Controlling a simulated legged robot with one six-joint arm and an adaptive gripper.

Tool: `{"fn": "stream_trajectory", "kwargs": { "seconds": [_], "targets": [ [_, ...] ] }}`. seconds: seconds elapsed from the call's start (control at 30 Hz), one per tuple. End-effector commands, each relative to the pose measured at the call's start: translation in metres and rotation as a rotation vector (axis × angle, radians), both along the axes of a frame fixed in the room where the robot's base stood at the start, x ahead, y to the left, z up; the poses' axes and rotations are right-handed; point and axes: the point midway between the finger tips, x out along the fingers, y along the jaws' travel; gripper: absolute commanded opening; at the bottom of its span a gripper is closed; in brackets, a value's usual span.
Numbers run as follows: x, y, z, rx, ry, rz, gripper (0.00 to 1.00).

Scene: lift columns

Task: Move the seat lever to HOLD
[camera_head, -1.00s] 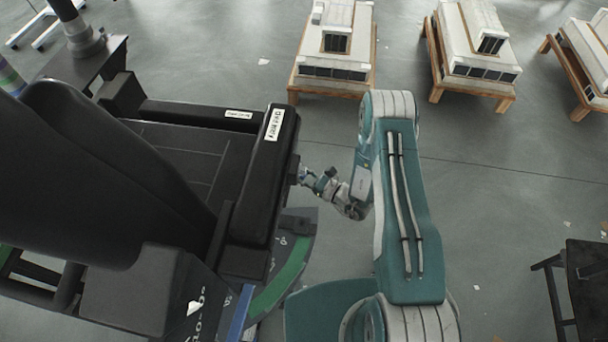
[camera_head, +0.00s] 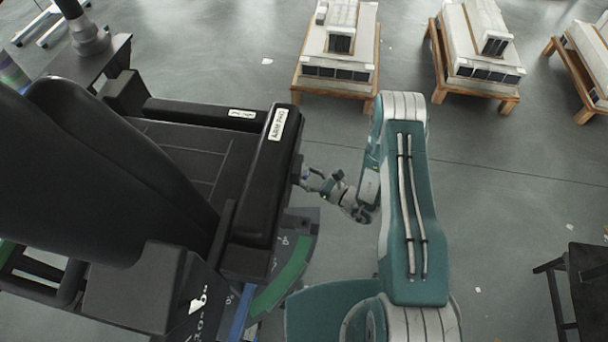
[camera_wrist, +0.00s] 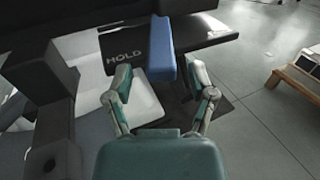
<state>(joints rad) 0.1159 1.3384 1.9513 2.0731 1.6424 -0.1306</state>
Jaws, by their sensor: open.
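In the wrist view a blue lever grip (camera_wrist: 160,55) stands ahead of my gripper (camera_wrist: 160,82). Its near end lies between the lines of the two open fingers, with a gap on each side and no clear contact. A dark plate (camera_wrist: 124,52) behind it bears white lettering that reads like HOLD, just left of the grip. In the head view my gripper (camera_head: 306,176) is beside the right side of the black seat (camera_head: 180,150), partly hidden by its edge. A blue bar (camera_head: 241,312) and a green-marked arc plate (camera_head: 285,275) show lower down; whether the bar is the same lever is unclear.
The black padded armrest (camera_head: 268,185) with a white label is close to my gripper. White building models on wooden stands (camera_head: 335,75) stand at the back. A dark table (camera_head: 590,280) is at the right. The floor right of my arm is open.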

Motion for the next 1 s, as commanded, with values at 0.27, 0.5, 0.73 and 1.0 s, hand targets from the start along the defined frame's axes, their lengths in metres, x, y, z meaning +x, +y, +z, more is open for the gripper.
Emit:
{"fn": "stream_trajectory", "kwargs": {
  "seconds": [0.27,0.5,0.73,1.0],
  "targets": [
    [-0.031,-0.045,-0.001,0.001,0.003,-0.007,0.71],
    [-0.053,-0.074,-0.001,0.0,0.004,-0.003,0.71],
    [-0.061,-0.084,-0.001,0.0,0.003,-0.001,0.71],
    [-0.061,-0.084,-0.001,0.0,0.002,0.0,0.71]
  ]
}}
